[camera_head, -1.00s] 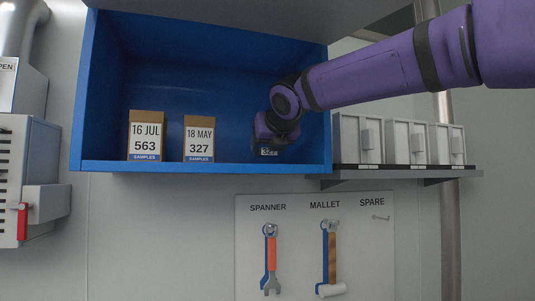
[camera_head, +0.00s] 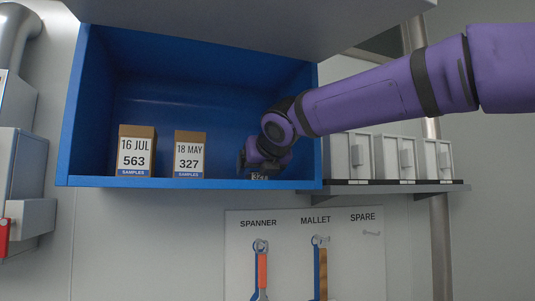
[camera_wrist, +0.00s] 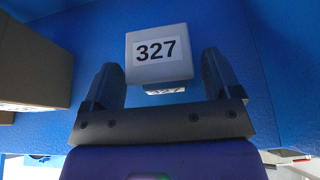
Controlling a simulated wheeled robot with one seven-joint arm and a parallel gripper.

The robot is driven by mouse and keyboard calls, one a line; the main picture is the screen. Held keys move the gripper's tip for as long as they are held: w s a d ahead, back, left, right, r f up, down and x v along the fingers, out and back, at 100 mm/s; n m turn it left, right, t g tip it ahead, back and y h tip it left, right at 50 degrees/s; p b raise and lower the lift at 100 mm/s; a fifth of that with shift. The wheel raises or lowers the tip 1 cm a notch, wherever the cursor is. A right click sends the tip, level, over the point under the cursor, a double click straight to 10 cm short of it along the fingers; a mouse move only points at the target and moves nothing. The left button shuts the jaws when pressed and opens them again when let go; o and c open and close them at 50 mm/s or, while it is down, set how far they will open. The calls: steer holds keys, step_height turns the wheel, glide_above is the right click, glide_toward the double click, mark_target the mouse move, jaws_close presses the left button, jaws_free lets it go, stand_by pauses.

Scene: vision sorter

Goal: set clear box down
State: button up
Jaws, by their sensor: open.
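The clear box (camera_wrist: 158,72) is a small pale box with a 327 label on top and another on its front. In the head view only its 327 front label (camera_head: 260,176) shows, low at the blue shelf's front edge. My gripper (camera_wrist: 159,82) is open, with one dark finger on each side of the box and a narrow gap showing at the right finger. In the head view my gripper (camera_head: 262,160) is inside the right part of the shelf and hides most of the box. The box appears to rest on the blue shelf floor.
The blue shelf (camera_head: 160,183) also holds a brown box marked 16 JUL 563 (camera_head: 135,155) and one marked 18 MAY 327 (camera_head: 189,158), left of my gripper. White drawer units (camera_head: 390,158) stand on a ledge at right. A tool board (camera_head: 300,225) hangs below.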

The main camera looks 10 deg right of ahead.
steer(key=v, duration=1.1)
steer(key=s+d+f+m+g+h, duration=0.1)
steer(key=s+d+f+m+g, duration=0.1)
steer(key=s+d+f+m, duration=0.4)
steer(key=s+d+f+m+g+h, duration=0.1)
steer(key=s+d+f+m+g, duration=0.1)
steer(key=d+f+m, duration=0.8)
steer(key=s+d+f+m+g, duration=0.4)
steer(key=s+f+m, duration=1.2)
steer(key=m, duration=0.6)
steer(key=shift+d+h, duration=0.25)
steer(key=shift+h, duration=0.15)
